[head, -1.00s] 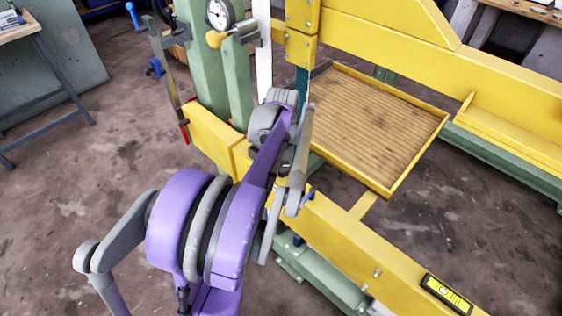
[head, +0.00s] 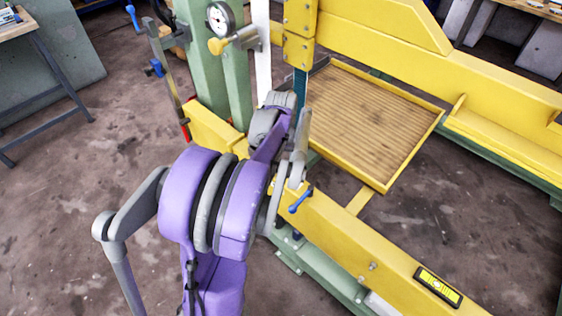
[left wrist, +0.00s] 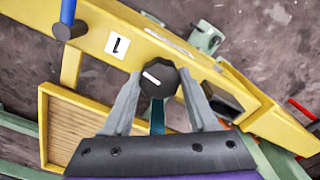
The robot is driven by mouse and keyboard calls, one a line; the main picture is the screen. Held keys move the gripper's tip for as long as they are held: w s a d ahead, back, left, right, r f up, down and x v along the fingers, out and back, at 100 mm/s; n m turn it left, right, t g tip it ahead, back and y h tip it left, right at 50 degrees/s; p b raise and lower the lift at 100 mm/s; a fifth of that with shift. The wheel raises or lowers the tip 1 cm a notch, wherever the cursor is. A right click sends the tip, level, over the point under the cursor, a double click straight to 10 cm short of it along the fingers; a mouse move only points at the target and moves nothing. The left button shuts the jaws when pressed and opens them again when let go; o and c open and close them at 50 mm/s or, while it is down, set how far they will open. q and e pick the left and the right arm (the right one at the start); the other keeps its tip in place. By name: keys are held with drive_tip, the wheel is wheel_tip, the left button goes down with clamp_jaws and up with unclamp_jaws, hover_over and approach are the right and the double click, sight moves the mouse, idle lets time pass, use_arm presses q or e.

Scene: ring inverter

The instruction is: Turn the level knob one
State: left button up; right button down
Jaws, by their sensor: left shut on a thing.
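The level knob one is a black faceted knob (left wrist: 159,79) with a white mark. In the left wrist view it sits on the yellow beam (left wrist: 215,72) beside a white plate (left wrist: 117,45) with a "1". My left gripper (left wrist: 158,88) has its grey fingers on both sides of the knob, shut on it. In the head view my purple and grey left arm reaches to the yellow beam (head: 340,240) and hides the knob. My right gripper is in neither view.
A blue-handled lever (head: 300,200) sticks up from the beam near my arm. A spirit level (head: 438,287) lies on the beam at lower right. A ribbed wooden tray (head: 375,115) with yellow edges is behind. A dial gauge (head: 221,18) stands at the top.

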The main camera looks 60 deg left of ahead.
sight(281, 164)
use_arm(q)
drive_tip(key=m+p, duration=0.1)
drive_tip(key=m, duration=0.5)
drive_tip(key=shift+m, duration=0.3)
drive_tip(key=m+p, duration=0.1)
drive_tip(key=m, duration=0.5)
idle(0.4)
drive_tip(key=o, duration=1.4)
drive_tip(key=shift+c, duration=0.2)
wheel_tip(281, 164, up, 11)
drive_tip(key=p, duration=0.1)
drive_tip(key=shift+f, duration=0.1)
